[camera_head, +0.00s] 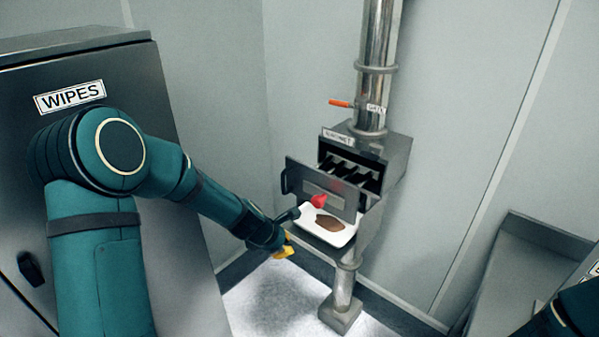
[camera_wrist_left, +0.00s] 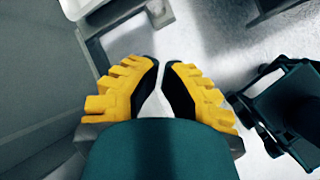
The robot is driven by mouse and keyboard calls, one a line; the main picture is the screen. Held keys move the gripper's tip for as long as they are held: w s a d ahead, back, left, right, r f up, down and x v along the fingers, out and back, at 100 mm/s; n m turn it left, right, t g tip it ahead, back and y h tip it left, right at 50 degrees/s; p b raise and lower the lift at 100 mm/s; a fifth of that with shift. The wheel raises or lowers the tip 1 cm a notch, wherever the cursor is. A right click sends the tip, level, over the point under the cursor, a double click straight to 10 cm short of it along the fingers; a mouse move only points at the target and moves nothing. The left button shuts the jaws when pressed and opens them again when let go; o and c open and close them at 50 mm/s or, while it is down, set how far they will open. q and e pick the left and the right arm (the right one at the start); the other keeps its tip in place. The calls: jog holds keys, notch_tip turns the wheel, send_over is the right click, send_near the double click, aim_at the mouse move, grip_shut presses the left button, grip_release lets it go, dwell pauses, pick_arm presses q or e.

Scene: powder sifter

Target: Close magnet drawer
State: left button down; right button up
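The magnet drawer (camera_head: 312,186) is pulled out from the grey metal housing (camera_head: 396,160) in the head view. Its flat front panel stands apart from the housing, with a black handle at its left edge. Dark bars show in the gap behind the panel. My left gripper (camera_head: 284,250) is below and left of the drawer front, apart from it. In the left wrist view its yellow fingers (camera_wrist_left: 162,64) come nearly together at the tips, with nothing seen between them. My right gripper is out of view; only part of my right arm shows at the lower right.
A white tray (camera_head: 312,226) with brown powder sits below the drawer. A steel pipe (camera_head: 379,45) rises above. A grey cabinet (camera_head: 150,85) labelled WIPES stands left; a metal bench (camera_head: 522,262) stands right.

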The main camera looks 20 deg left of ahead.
pick_arm(q)
jog(key=w+a+r+n+t+p, duration=0.1)
jog(key=w+a+r+n, duration=0.2)
jog(key=r, duration=0.4)
jog(key=w+a+r+n+t+p, duration=0.1)
jog(key=a+r+n+p, duration=0.1)
jog(key=r+n, duration=0.35)
jog(key=m, duration=0.1)
send_near(305, 192)
jog(key=x, duration=0.6)
jog(key=shift+s+a+f, duration=0.1)
jog(key=shift+s+f, duration=0.05)
jog(key=shift+f, duration=0.2)
jog(key=shift+w+f, duration=0.1)
jog(key=shift+w, duration=0.1)
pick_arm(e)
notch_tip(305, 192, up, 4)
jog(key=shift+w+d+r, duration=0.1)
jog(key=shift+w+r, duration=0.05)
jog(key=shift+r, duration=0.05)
pick_arm(q)
jog(key=shift+w, duration=0.1)
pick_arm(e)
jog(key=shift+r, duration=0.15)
